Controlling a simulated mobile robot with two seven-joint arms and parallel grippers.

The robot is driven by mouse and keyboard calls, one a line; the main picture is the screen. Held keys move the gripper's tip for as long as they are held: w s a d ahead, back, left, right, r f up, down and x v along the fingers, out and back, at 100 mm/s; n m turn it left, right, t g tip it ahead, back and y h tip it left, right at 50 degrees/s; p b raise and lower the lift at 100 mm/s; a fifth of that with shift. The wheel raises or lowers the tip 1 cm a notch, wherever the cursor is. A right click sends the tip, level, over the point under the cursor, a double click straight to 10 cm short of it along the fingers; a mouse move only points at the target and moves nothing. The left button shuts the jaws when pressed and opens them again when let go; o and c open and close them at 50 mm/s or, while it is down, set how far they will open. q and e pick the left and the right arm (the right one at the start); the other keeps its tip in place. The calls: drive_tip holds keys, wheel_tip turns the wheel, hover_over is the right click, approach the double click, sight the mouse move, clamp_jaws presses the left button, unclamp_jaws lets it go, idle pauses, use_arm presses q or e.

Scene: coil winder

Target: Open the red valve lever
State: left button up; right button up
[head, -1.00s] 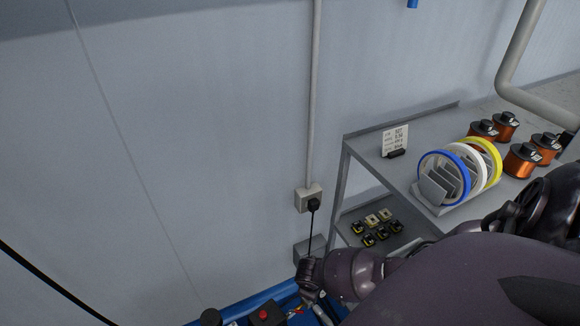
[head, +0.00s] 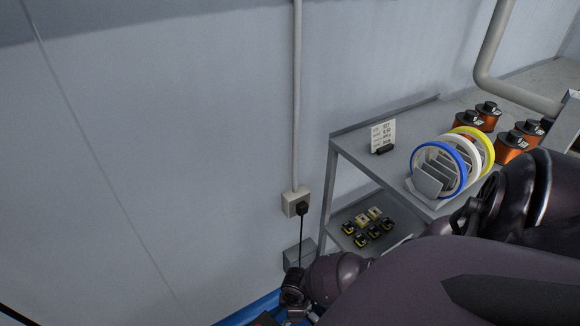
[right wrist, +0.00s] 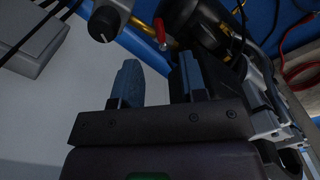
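In the right wrist view, a small red piece (right wrist: 160,33), which looks like a lever handle, sits just beyond my right gripper near brassy yellow fittings. I cannot tell for sure that it is the valve lever. My right gripper (right wrist: 158,64) is open, with its two blue-grey fingers apart and nothing between them. The red piece is ahead of the gap, apart from both fingers. In the head view my right arm reaches down to the bottom edge, where its gripper is mostly cut off. The lever does not show clearly there. My left gripper is not in view.
A black knob (right wrist: 107,20) stands by the left finger, next to a blue frame. Red cables (right wrist: 290,72) lie at the right. In the head view, a grey shelf (head: 345,131) holds rings and copper spools; a wall socket (head: 294,203) has a plugged cord.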

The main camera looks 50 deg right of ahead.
drive_tip(key=f+b, duration=0.2)
drive_tip(key=f, duration=0.3)
drive_tip(key=shift+s+f+b, duration=0.1)
drive_tip(key=shift+s+b, duration=0.15)
drive_tip(key=shift+b, duration=0.15)
drive_tip(key=shift+f, duration=0.35)
drive_tip(key=shift+f+b, duration=0.25)
drive_tip(key=shift+b, duration=0.15)
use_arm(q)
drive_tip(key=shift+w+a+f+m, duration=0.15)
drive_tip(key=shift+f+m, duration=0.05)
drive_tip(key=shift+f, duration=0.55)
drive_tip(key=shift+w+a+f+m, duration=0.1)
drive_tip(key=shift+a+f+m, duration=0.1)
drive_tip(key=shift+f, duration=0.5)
use_arm(e)
drive_tip(key=shift+w+f, duration=0.15)
drive_tip(key=shift+w, duration=0.15)
drive_tip(key=shift+c, duration=0.5)
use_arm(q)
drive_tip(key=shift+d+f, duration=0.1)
use_arm(e)
clamp_jaws()
